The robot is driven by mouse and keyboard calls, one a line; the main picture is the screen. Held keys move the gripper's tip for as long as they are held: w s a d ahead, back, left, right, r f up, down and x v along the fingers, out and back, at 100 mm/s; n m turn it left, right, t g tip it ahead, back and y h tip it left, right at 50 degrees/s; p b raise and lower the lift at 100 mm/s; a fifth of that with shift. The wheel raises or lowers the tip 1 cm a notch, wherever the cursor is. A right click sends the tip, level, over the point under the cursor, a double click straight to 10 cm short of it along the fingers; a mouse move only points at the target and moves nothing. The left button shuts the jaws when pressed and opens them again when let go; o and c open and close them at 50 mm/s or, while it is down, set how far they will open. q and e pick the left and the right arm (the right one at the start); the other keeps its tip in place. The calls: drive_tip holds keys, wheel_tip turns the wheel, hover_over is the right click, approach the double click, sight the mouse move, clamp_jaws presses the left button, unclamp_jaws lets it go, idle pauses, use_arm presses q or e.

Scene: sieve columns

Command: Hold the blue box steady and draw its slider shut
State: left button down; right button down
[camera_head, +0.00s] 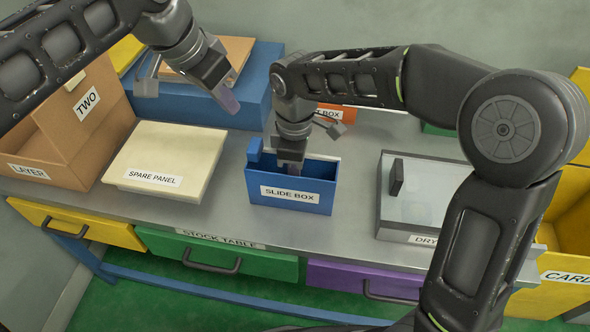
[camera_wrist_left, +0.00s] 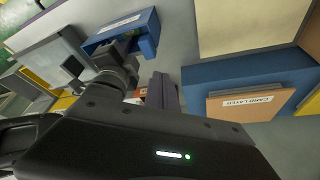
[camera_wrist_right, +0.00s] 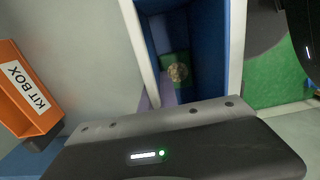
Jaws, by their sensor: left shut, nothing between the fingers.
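The blue slide box (camera_head: 291,197), labelled SLIDE BOX, stands upright on the table with its top partly open. A blue block (camera_head: 254,150) rises at its left end. My right gripper (camera_head: 290,168) points down at the box's left part, its tips partly hidden behind the front wall; whether it touches the box or is open is unclear. The right wrist view shows the box's inside (camera_wrist_right: 204,45), a green patch and a small brown round thing (camera_wrist_right: 178,72). My left gripper (camera_head: 228,100) is shut and empty, raised left of the box. The left wrist view also shows the box (camera_wrist_left: 147,28).
A cream spare panel (camera_head: 165,158) lies left of the box. A clear-topped dry case (camera_head: 425,195) stands right. Behind are a large blue box (camera_head: 180,108) and an orange kit box (camera_head: 338,113). A cardboard box (camera_head: 85,120) stands far left. Bare table lies before the box.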

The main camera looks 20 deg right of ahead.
use_arm(q)
drive_tip(key=shift+f, duration=0.1)
idle(0.3)
wheel_tip(320, 180, down, 10)
drive_tip(key=shift+r, duration=0.25)
idle(0.4)
drive_tip(key=shift+d, duration=0.1)
idle(1.8)
